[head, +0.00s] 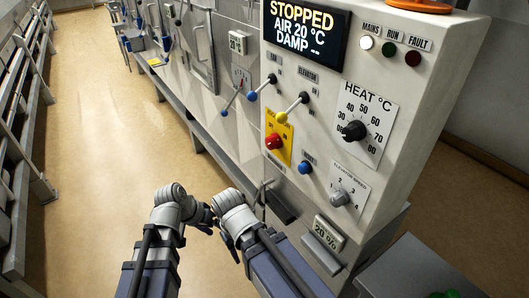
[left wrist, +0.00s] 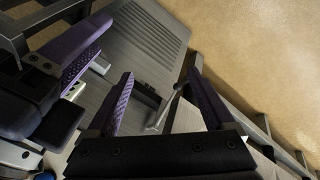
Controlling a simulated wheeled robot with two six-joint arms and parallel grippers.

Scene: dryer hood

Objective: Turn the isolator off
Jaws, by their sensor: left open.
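The control panel (head: 320,120) on the hood has a red knob (head: 274,141) on a yellow plate (head: 284,122), at its left lower part. The plate's lettering is too small to read. My left gripper (head: 207,222) is below and left of the panel, apart from it. In the left wrist view it is open and empty (left wrist: 160,100). My right gripper (head: 230,240) is close beside it, also touching no control. Its purple finger pad (left wrist: 85,55) shows in the left wrist view, but its opening is unclear.
The display (head: 305,30) reads STOPPED. A heat dial (head: 354,131) and speed dial (head: 340,198) are to the right. The floor (head: 100,110) at left is open.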

